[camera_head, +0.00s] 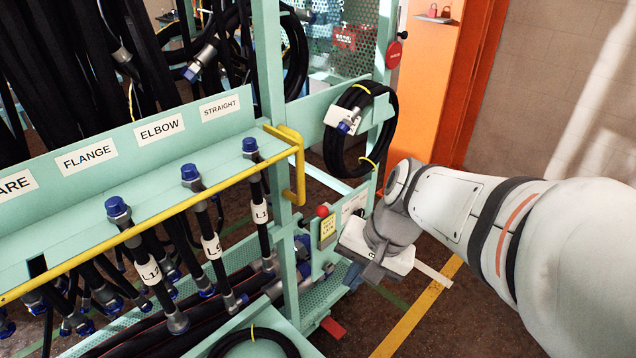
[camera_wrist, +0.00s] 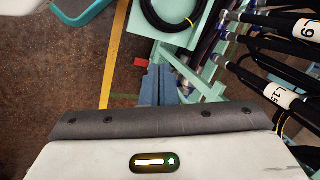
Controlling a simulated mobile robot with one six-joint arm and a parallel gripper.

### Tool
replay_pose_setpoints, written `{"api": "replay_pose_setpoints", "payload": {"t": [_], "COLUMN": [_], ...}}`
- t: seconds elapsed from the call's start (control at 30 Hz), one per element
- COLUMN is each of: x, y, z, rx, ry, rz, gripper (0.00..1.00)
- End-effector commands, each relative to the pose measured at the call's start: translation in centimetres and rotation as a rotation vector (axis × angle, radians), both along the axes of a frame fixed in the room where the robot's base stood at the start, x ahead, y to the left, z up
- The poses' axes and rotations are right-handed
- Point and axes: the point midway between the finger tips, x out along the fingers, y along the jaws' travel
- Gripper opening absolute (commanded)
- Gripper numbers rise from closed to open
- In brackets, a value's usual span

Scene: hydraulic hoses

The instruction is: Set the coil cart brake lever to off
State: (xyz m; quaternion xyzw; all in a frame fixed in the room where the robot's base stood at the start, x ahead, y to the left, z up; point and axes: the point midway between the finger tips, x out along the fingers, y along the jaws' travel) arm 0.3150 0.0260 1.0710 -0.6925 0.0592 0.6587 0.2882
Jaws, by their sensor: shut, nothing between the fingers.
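A lever with a red ball knob (camera_head: 322,211) stands on the mint-green coil cart (camera_head: 283,180), beside a yellow label (camera_head: 327,229). Pale label plates (camera_head: 353,204) sit to its right, with text too small to read. I cannot tell from these frames whether this is the brake lever, or its setting. My gripper (camera_wrist: 159,70) is shut and empty in the wrist view, its blue-grey fingers together near the cart's edge.
A red flat piece (camera_head: 333,327) is low by the cart's foot; a red piece shows in the wrist view (camera_wrist: 141,62). Capped hoses (camera_head: 118,210) hang behind a yellow rail (camera_head: 150,227). A hose coil (camera_head: 335,150) hangs above my gripper. Floor with a yellow line (camera_head: 410,318) is open at right.

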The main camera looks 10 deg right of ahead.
Motion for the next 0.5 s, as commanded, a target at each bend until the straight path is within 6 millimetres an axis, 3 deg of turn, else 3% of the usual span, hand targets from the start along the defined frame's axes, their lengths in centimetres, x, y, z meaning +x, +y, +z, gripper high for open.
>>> {"api": "replay_pose_setpoints", "payload": {"t": [0.03, 0.13, 0.23, 0.4, 0.5], "x": [1.1, 3.8, 7.4, 12.9, 15.0], "y": [0.0, 0.2, -1.0, -5.6, -8.5], "z": [-3.2, -5.8, -8.0, -10.7, -11.7], "rx": [0.111, 0.358, 0.609, 0.989, 1.154], "ry": [0.068, 0.183, 0.276, 0.374, 0.399], "rz": [-0.141, -0.431, -0.714, -1.105, -1.257], "gripper": [0.0, 0.0, 0.0, 0.0, 0.0]}}
